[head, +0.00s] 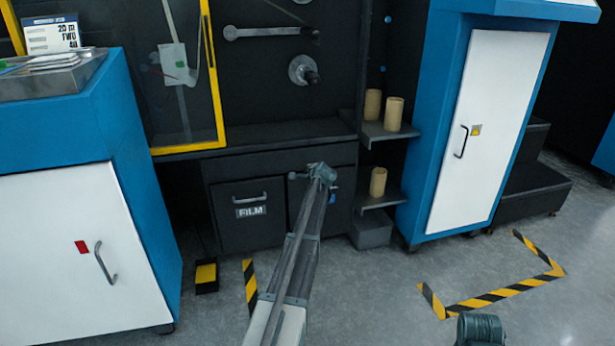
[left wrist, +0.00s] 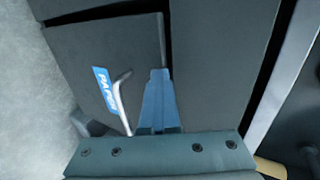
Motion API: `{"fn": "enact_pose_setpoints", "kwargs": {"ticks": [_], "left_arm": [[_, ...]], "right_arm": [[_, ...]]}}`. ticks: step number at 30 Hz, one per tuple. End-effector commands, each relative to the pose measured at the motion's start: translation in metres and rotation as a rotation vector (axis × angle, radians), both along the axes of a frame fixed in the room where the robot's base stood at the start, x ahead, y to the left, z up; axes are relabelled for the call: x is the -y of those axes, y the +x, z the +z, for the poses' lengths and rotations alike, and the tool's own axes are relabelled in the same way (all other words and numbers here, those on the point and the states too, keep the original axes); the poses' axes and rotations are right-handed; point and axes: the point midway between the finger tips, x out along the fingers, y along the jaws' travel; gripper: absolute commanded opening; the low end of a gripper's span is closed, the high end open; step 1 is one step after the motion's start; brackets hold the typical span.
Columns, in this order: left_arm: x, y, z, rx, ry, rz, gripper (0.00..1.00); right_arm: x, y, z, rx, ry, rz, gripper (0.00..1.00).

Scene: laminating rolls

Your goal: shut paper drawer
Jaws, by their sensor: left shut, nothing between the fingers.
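The paper drawer is the grey front with a blue PAPER label in the left wrist view (left wrist: 72,62). It also shows partly in the head view (head: 296,205), right of the FILM drawer and mostly hidden by my left arm. Its metal handle (left wrist: 121,98) stands beside the label. My left gripper (left wrist: 158,74) is shut and empty, its fingertips at the drawer front beside the handle; I cannot tell whether they touch. It also shows in the head view (head: 322,174). How far the drawer stands out is unclear.
The FILM drawer (head: 248,215) is on the left. Shelves with cardboard cores (head: 393,113) stand to the right. A blue and white cabinet (head: 78,255) is near left, another (head: 485,130) at right. Striped floor markings (head: 495,296) lie on open floor.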

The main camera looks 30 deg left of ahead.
Motion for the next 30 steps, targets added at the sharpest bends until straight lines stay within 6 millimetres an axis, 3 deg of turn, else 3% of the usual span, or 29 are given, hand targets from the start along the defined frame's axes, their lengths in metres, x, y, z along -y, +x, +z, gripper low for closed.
{"fn": "enact_pose_setpoints", "kwargs": {"ticks": [8,15,21,30], "left_arm": [[0.029,-0.028,0.001,-0.002,-0.003,-0.001,0.00],[0.065,-0.060,0.034,-0.002,-0.003,-0.001,0.00],[0.088,-0.079,0.049,-0.003,-0.004,0.000,0.00],[0.093,-0.082,0.050,-0.004,-0.003,0.001,0.00]], "right_arm": [[0.000,0.000,0.001,0.000,0.000,0.000,0.00],[0.000,0.000,0.035,-0.002,-0.001,0.000,0.00],[0.000,-0.001,0.050,-0.003,-0.001,0.002,0.00],[0.000,-0.001,0.051,-0.003,-0.001,0.003,0.00]]}}
